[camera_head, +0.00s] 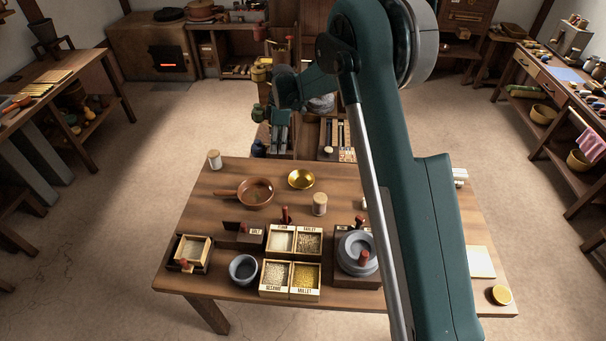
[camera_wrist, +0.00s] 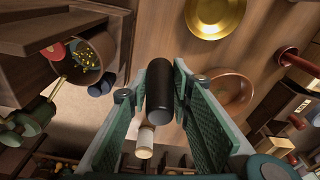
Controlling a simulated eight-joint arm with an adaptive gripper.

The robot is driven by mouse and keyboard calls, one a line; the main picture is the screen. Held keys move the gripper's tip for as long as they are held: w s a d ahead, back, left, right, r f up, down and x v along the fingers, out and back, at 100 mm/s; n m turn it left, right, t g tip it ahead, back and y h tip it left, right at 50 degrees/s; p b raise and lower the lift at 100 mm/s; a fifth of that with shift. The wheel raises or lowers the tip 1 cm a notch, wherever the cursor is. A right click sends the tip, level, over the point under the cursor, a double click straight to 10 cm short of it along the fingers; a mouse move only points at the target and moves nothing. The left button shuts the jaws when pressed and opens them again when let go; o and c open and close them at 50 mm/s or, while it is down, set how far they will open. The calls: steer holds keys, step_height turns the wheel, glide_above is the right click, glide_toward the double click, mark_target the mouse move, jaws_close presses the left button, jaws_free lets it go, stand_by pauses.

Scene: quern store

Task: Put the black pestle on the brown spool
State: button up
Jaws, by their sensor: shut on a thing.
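My gripper (camera_head: 279,138) is beyond the far edge of the table in the head view. In the wrist view its green jaws (camera_wrist: 160,98) are shut on the black pestle (camera_wrist: 159,85), a dark cylinder with a grey end. I cannot make out the pestle clearly in the head view. A light-brown spool (camera_head: 320,204) stands upright on the table, in front of the gold bowl. A paler spool (camera_head: 214,160) stands at the far left corner; a pale cylinder (camera_wrist: 146,140) below the pestle in the wrist view looks like it.
A gold bowl (camera_head: 301,180) and a copper pan (camera_head: 256,192) sit near the table's far side. Labelled grain boxes (camera_head: 291,259), a grey mortar (camera_head: 243,268) and a quern (camera_head: 357,253) fill the front. My arm hides part of the table's right side.

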steer(key=s+d+r+n+p, duration=0.2)
steer(key=s+d+r, duration=0.3)
steer(key=s+d, duration=0.5)
step_height(320, 180, up, 4)
steer(key=n+p, duration=0.1)
steer(key=p, duration=0.1)
glide_above(317, 198)
steer(key=shift+d+f, duration=0.2)
steer(key=shift+f, duration=0.1)
steer(key=shift+f, duration=3.05)
steer(key=shift+f+b, duration=0.4)
steer(key=shift+f, duration=1.45)
steer(key=shift+f, duration=0.15)
